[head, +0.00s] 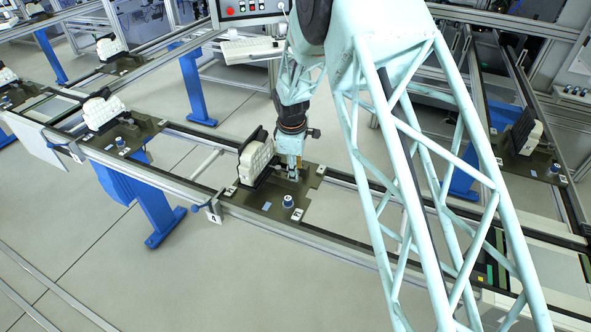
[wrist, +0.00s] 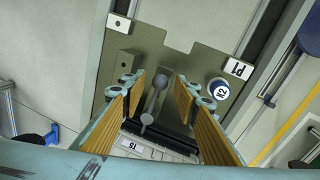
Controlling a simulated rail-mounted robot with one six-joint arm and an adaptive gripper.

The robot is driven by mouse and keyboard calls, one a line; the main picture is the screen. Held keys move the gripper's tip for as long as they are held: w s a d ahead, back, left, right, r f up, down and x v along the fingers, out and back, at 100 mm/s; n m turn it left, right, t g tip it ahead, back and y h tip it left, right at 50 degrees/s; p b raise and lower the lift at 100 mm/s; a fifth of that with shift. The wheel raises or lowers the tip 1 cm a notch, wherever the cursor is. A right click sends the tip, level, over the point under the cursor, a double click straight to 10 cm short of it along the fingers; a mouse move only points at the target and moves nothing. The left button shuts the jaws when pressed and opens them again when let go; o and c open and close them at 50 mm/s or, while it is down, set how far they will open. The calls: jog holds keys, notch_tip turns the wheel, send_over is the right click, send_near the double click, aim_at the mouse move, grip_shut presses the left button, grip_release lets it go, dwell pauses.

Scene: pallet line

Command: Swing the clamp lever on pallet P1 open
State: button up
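The same pallet (head: 268,207) lies on the line in the head view. The clamp lever (wrist: 157,97) is a grey bar with rounded ends, seen from above in the wrist view. My gripper (wrist: 160,86) is open, with one tan-padded finger on each side of the lever. I see gaps between the pads and the lever; contact is not visible. In the head view my gripper (head: 292,172) points down over the pallet, and the lever is hard to make out.
A blue-and-white round knob (wrist: 219,89) stands on the pallet right of my fingers. A white ribbed part (head: 255,160) with a dark backing stands beside my gripper. A small block (wrist: 126,62) sits left of the fingers. Another loaded pallet (head: 127,130) is further left on the line.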

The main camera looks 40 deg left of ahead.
jog(key=shift+c, duration=0.5)
grip_shut()
